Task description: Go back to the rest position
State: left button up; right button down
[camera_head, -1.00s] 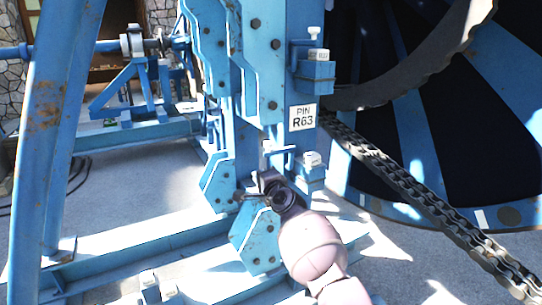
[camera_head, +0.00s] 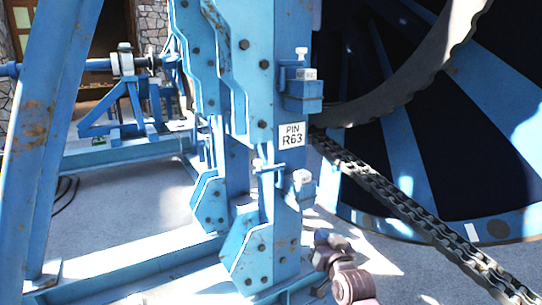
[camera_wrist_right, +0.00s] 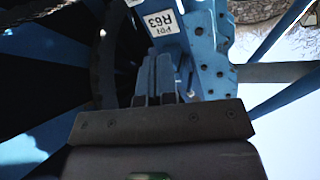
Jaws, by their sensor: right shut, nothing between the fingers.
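My right gripper (camera_head: 328,258) is at the bottom of the head view, just right of the blue post's foot, with my pinkish arm behind it. It looks clear of the post, though the exact gap is hard to judge. In the right wrist view its two fingers (camera_wrist_right: 158,78) are together and empty, pointing toward the blue post. My left gripper is out of view.
A large blue-and-dark reel (camera_head: 400,130) fills the right side, with a heavy chain (camera_head: 415,212) running down to the lower right. A slanted blue beam (camera_head: 45,150) stands at the left. Blue floor rails (camera_head: 130,265) cross the lower left. Grey floor (camera_head: 135,205) is open between them.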

jog(key=s+d+f+g+h, duration=0.1)
jog(key=s+d+f+g, duration=0.1)
jog(key=s+d+f, duration=0.3)
jog(key=s+d+f+g+h, duration=0.2)
jog(key=s+d+f, duration=0.3)
jog(key=s+f, duration=0.6)
jog(key=s+d+f+g+h, duration=0.1)
jog(key=s+d+f, duration=0.3)
jog(key=s, duration=1.5)
notch_tip(320, 180, down, 5)
jog(key=shift+s+d+r+n+g+h, duration=0.15)
jog(key=shift+s+d+n+g+h, duration=0.15)
jog(key=shift+s+d+g, duration=0.15)
